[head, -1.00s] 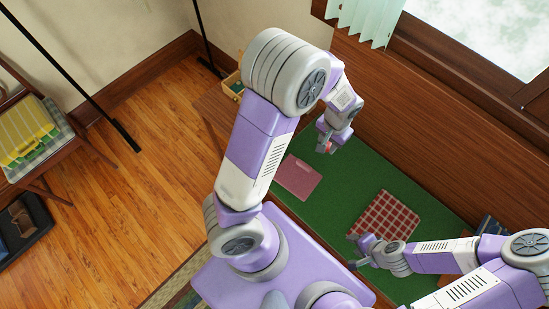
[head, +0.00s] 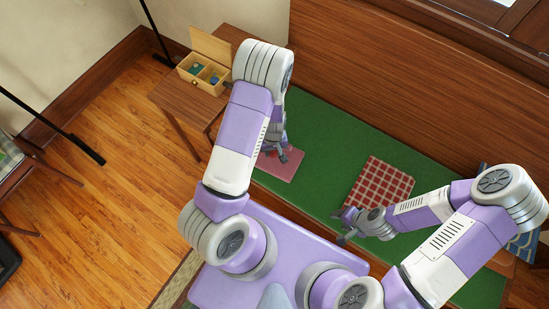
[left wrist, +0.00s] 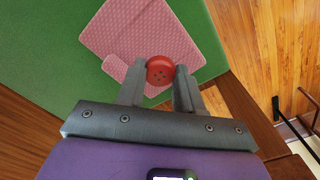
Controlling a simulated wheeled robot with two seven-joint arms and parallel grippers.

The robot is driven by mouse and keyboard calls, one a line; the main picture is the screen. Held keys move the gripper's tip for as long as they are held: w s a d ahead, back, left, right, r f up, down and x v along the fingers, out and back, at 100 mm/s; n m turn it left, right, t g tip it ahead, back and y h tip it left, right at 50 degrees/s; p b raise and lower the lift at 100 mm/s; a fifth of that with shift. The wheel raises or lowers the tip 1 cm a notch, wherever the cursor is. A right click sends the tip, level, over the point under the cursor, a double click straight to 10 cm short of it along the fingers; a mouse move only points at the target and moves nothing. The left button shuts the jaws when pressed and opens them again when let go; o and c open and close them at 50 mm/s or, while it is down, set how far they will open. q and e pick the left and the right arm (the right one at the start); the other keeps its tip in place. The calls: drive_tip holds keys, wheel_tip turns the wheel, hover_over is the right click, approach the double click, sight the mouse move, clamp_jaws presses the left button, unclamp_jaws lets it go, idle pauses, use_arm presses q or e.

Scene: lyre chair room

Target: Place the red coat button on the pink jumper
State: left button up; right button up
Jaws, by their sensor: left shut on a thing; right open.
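My left gripper (left wrist: 160,80) is shut on the red coat button (left wrist: 160,69), which shows between its fingertips in the left wrist view. Behind the button lies the pink jumper (left wrist: 150,32), flat on the green surface. In the head view the pink jumper (head: 281,166) is partly hidden by my left gripper (head: 283,157), which is over it. The height of the button above the jumper is hard to tell. My right gripper (head: 343,226) is open and empty at the near edge of the green surface.
A red checked cloth (head: 380,188) lies on the green surface (head: 325,140), right of the jumper. A wooden box (head: 203,72) with an open lid stands on a small side table (head: 180,100) at the back left. A blue patterned item (head: 524,245) is at the right.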

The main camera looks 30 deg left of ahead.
sight(273, 162)
use_arm(q)
wheel_tip(273, 162, down, 8)
drive_tip(key=b, duration=0.3)
drive_tip(key=shift+r, duration=0.15)
use_arm(e)
wheel_tip(273, 162, down, 3)
drive_tip(key=shift+f, duration=0.2)
use_arm(q)
drive_tip(key=shift+f, duration=0.2)
use_arm(e)
drive_tip(key=shift+f, duration=0.1)
use_arm(q)
drive_tip(key=o, duration=1)
